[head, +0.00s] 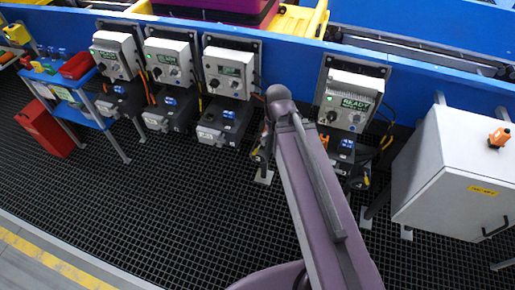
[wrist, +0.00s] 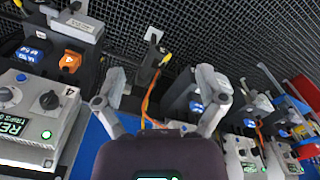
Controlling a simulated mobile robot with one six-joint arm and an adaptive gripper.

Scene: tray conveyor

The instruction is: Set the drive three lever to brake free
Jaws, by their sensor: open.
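Drive three's control box (head: 229,72) is the third from the left in the head view, with its dark motor (head: 222,122) below. In the wrist view a grey motor with a blue label (wrist: 190,98), which looks like drive three's, stands right of centre. A dark lever-like part with a yellow tip (wrist: 166,58) stands beyond my fingers; I cannot read its setting. My gripper (wrist: 160,75) is open and empty, its fingers spread either side of the view's middle, apparently short of that part. In the head view my arm hides the gripper.
Drive four's box (head: 349,101) and its motor with an orange part (wrist: 70,62) stand beside my arm. A white cabinet (head: 450,170) is at right. A blue table (head: 62,80) and a red bin (head: 45,128) are at left. The grating floor (head: 170,200) in front is clear.

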